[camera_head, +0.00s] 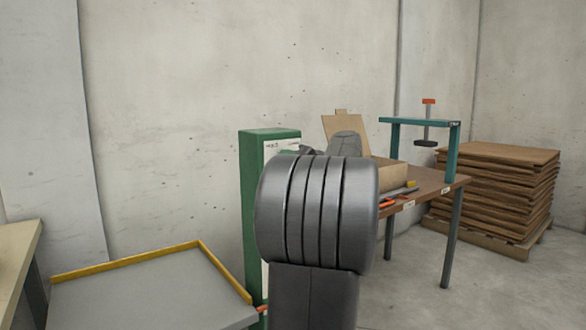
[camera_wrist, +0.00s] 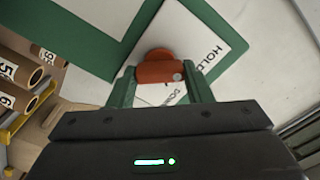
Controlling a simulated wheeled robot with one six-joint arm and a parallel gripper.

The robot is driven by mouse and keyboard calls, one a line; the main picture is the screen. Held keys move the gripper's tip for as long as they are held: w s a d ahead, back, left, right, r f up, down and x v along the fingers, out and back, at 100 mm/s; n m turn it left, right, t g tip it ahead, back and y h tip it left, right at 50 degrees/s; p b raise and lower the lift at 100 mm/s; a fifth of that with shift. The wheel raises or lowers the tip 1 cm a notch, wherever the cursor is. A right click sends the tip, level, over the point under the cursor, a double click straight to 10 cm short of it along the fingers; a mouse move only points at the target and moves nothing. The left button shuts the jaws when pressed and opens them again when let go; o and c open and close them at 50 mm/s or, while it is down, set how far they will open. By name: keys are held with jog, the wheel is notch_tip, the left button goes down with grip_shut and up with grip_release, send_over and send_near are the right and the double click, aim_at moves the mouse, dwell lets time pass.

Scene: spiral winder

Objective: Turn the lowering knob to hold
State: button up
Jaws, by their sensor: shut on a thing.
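The lowering knob (camera_wrist: 155,70) is orange-red, with a grip bar lying nearly level in the wrist view and a pale dot at its right end. It sits on a white label plate (camera_wrist: 226,43) that reads HOLD to the knob's upper right; lettering below it is partly covered. My gripper (camera_wrist: 160,78) has its two green fingers on either side of the bar and is shut on it. In the head view, the green cabinet (camera_head: 249,170) bears the white label, and my dark arm hides the knob.
A brown workbench (camera_head: 428,185) with a cardboard box (camera_head: 396,178), tools and a teal frame (camera_head: 456,150) stands right of the cabinet. Stacked brown boards (camera_head: 500,185) are farther right. A grey tray with a yellow rim (camera_head: 130,262) lies at lower left.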

dwell(0.3)
jog(key=o, duration=1)
jog(key=p+v, duration=0.1)
jog(key=v, duration=1.2)
jog(key=shift+s+d+p, duration=0.25)
jog(key=shift+s+p, duration=0.05)
jog(key=shift+s, duration=0.05)
jog(key=shift+w+a, duration=0.1)
jog(key=shift+w, duration=0.05)
jog(key=b+x, duration=0.1)
jog(key=x, duration=1.2)
jog(key=shift+w+a, duration=0.2)
jog(key=shift+w, duration=0.05)
